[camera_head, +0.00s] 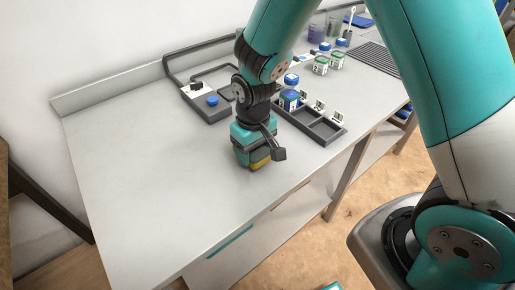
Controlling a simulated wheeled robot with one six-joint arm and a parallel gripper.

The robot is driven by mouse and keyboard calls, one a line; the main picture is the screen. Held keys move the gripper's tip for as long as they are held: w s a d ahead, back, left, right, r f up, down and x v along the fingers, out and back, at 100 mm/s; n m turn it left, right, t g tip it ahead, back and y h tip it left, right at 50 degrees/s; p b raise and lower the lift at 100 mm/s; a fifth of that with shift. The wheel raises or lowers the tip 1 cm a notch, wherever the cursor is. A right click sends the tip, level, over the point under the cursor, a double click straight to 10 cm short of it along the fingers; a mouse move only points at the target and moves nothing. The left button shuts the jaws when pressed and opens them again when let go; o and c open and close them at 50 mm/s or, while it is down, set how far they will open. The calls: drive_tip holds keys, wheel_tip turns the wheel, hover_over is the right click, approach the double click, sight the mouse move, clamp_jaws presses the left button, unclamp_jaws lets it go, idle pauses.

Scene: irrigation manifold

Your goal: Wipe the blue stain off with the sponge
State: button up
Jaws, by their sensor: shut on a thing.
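My gripper (262,146) points down over the light grey worktop (150,150), near its front edge. It is shut on the yellow sponge (260,161), which shows as a small yellow patch below the teal gripper body. The sponge is at or just above the worktop; I cannot tell whether it touches. No blue stain shows on the bare worktop; any stain under or behind the gripper and sponge is hidden.
A dark compartment tray (325,131) with number cards and a blue-lidded jar (289,100) stands just right of my gripper. A grey box with a blue button (212,100) stands behind. Several jars and a grille (376,57) are farther back. The worktop's left side is clear.

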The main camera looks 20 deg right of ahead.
drive_tip(key=shift+d+r+p, duration=0.15)
drive_tip(key=shift+r+p, duration=2.35)
drive_tip(key=shift+r, duration=0.75)
drive_tip(key=shift+d+f, duration=0.1)
